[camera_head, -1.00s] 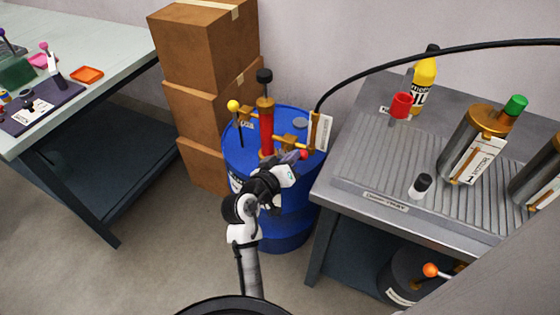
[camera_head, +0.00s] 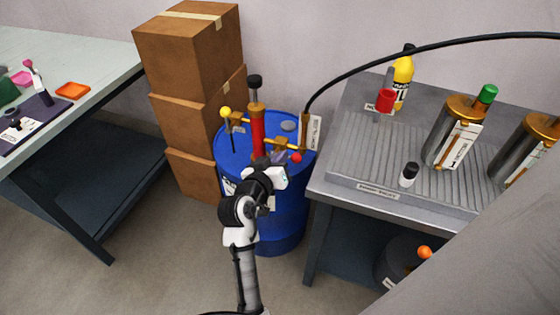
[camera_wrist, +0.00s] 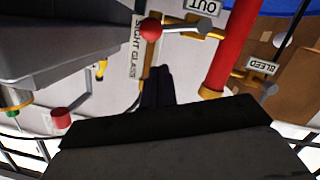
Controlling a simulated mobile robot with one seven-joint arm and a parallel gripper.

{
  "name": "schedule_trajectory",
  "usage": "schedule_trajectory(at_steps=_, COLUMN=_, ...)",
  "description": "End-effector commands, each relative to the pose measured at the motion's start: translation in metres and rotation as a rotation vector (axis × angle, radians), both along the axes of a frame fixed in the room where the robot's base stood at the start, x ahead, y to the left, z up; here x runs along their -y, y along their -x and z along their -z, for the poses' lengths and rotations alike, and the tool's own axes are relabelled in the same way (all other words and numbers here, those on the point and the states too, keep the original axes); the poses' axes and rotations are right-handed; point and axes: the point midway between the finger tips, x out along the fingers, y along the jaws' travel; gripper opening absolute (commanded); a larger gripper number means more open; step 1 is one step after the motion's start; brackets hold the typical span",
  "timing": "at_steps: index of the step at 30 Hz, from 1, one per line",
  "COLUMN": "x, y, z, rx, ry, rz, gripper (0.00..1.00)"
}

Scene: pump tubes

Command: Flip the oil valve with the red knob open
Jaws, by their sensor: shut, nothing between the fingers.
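The red knob (camera_head: 297,158) is at the right front of the brass pipework on the blue drum (camera_head: 290,200), beside the red pump tube (camera_head: 257,132). My gripper (camera_head: 282,158) is shut and empty just left of the knob in the head view. The valve body is partly hidden.
A yellow knob (camera_head: 225,112) stands on the drum's left. Stacked boxes (camera_head: 195,110) are behind left. A grey bench (camera_head: 330,190) with bottles and metal canisters stands close on the right. A black hose (camera_head: 400,52) arches from the drum area over the bench.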

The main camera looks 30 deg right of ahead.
Motion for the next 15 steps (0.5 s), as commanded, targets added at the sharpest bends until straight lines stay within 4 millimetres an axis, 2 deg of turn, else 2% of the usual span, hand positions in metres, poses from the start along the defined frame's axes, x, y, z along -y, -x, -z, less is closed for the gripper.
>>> schedule_trajectory(at_steps=1, x=0.000, y=-0.001, z=-0.006, rx=0.000, ry=0.000, rz=0.000, gripper=0.00)
schedule_trajectory(at_steps=3, x=-0.019, y=0.011, z=-0.003, rx=-0.001, ry=0.000, rz=-0.003, gripper=0.00)
schedule_trajectory(at_steps=9, x=-0.057, y=0.034, z=-0.012, rx=0.000, ry=0.001, rz=-0.004, gripper=0.00)
schedule_trajectory(at_steps=15, x=-0.078, y=0.047, z=-0.018, rx=0.000, ry=0.000, rz=-0.002, gripper=0.00)
